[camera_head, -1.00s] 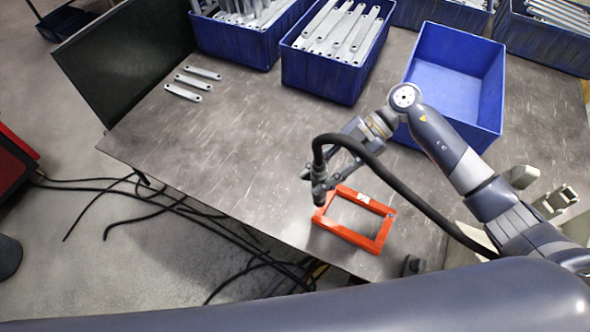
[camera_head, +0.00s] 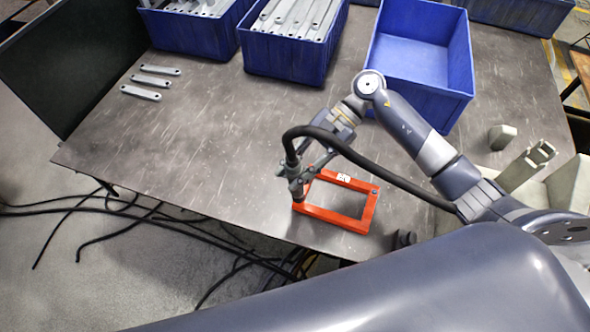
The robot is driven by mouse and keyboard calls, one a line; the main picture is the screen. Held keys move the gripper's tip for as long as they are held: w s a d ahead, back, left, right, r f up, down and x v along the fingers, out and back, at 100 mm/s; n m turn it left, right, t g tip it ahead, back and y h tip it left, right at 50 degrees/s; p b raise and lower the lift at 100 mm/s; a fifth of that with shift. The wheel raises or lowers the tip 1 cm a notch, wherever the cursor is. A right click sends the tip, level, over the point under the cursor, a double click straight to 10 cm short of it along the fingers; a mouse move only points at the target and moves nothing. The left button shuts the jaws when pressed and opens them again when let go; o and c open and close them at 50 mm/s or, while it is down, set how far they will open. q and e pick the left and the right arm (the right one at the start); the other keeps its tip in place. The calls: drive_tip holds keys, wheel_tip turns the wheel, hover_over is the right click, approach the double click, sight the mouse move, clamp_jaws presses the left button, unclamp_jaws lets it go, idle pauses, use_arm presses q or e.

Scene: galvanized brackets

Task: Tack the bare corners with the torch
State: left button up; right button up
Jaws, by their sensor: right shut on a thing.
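An orange-red rectangular frame (camera_head: 335,216) lies flat near the front edge of the table. A white label shows on its far bar and a small dark spot at its right far corner. My right gripper (camera_head: 318,160) is shut on the torch (camera_head: 295,173), which has a thick black hose (camera_head: 385,174) arching back along my arm. The torch's lower end is at the frame's left near corner and hides part of it. I cannot tell whether it touches. My left gripper is not in view.
Blue bins (camera_head: 292,62) with grey brackets stand along the back; one blue bin (camera_head: 425,88) is empty. Three brackets (camera_head: 152,82) lie at the left. A grey fixture (camera_head: 526,166) stands at right. Cables (camera_head: 90,222) lie on the floor. The table's middle is clear.

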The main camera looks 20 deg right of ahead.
sight(298, 157)
idle(0.6)
drive_tip(key=shift+f, duration=0.35)
drive_tip(key=shift+f, duration=0.1)
idle(1.2)
drive_tip(key=shift+s+f, duration=0.1)
idle(1.3)
wheel_tip(298, 157, up, 6)
drive_tip(key=p, duration=0.6)
drive_tip(key=shift+r, duration=0.2)
idle(0.8)
